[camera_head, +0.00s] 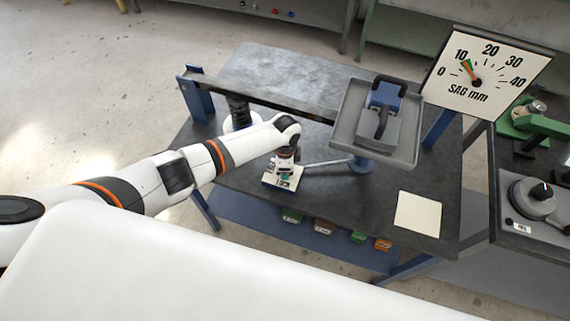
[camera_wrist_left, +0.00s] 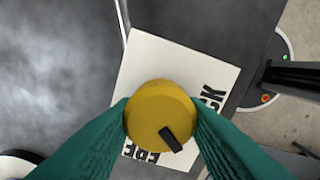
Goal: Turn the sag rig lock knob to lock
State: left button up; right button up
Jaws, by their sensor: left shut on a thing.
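The lock knob (camera_wrist_left: 160,115) is a round yellow knob with a black pointer mark near its lower right edge in the left wrist view. It sits on a white label plate (camera_wrist_left: 152,62) with partly covered black lettering, "FREE" at the bottom and a word ending in "CK" at the right. The pointer lies between the two words. My left gripper (camera_wrist_left: 160,122) has its two teal fingers closed on the knob's sides. In the head view my left gripper (camera_head: 285,176) is low over the plate (camera_head: 270,180), and the knob is hidden. My right gripper is not seen.
A grey tray (camera_head: 345,125) holding a blue and grey block (camera_head: 382,112) stands right of my left arm. The "SAG mm" dial (camera_head: 483,75) has its needle near 10. A blank cream card (camera_head: 418,214) lies on the dark bench (camera_head: 350,205). A grey knob unit (camera_head: 535,200) is far right.

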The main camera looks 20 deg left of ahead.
pick_arm(q)
jog(key=n+p, duration=0.1)
jog(key=n, duration=0.3)
jog(key=shift+r+p, duration=0.15)
jog(key=shift+p, duration=0.15)
jog(key=shift+n+p, duration=0.45)
jog(key=shift+n, duration=1.25)
jog(key=o, duration=1)
jog(key=shift+r, duration=0.5)
notch_tip(320, 180, up, 11)
jog(key=shift+f+b, duration=0.1)
jog(key=shift+b, duration=0.5)
